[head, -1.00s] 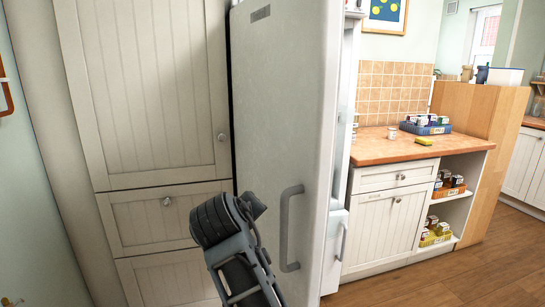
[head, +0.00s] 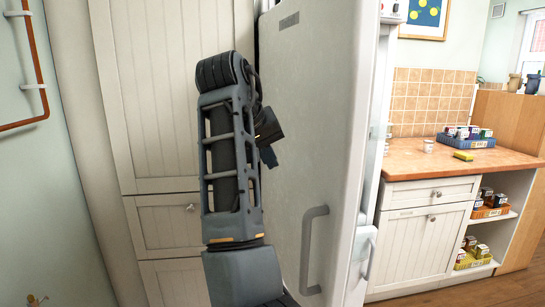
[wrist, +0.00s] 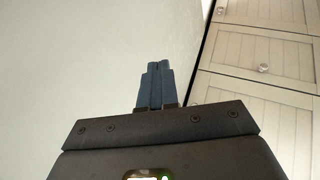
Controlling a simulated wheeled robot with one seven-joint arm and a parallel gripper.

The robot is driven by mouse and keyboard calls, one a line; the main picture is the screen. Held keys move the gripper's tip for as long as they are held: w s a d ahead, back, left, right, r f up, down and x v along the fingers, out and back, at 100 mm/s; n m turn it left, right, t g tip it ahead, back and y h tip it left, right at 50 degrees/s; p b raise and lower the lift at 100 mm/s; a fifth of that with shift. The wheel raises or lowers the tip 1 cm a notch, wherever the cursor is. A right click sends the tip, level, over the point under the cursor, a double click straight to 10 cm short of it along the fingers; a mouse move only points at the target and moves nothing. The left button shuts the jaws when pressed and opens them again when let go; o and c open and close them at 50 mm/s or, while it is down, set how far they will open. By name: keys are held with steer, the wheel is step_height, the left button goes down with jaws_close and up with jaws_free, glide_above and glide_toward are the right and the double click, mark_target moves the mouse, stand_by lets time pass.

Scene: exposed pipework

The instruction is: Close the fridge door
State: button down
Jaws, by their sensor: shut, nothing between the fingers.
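The fridge door (head: 318,120) stands open in the middle of the head view, its pale outer face towards me. Its grey bar handle (head: 311,248) is on the lower part of that face. My gripper (head: 268,158) is partly hidden behind my forearm and is just left of the door face. Whether it touches the door I cannot tell. In the wrist view the blue fingers of my gripper (wrist: 154,67) are together and empty, with the plain pale door surface (wrist: 70,60) filling the left. The fridge inside is mostly hidden behind the door.
A tall cream cupboard (head: 150,90) with drawers stands left of the door; its panels also show in the wrist view (wrist: 262,52). A wooden-topped counter (head: 440,165) with trays of small jars is at the right. Red pipework (head: 35,70) runs on the left wall.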

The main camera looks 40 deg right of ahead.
mark_target(300, 184)
steer(key=shift+s+d+f+p, duration=0.1)
steer(key=shift+d+f+p, duration=0.1)
steer(key=shift+d+f, duration=0.9)
steer(key=shift+s+d+f+p, duration=0.1)
steer(key=shift+d+f+p, duration=0.1)
steer(key=shift+d+f, duration=0.9)
steer(key=shift+s+d+f+p, duration=0.15)
steer(key=shift+d+f, duration=0.45)
steer(key=shift+d, duration=1)
steer(key=shift+w, duration=0.1)
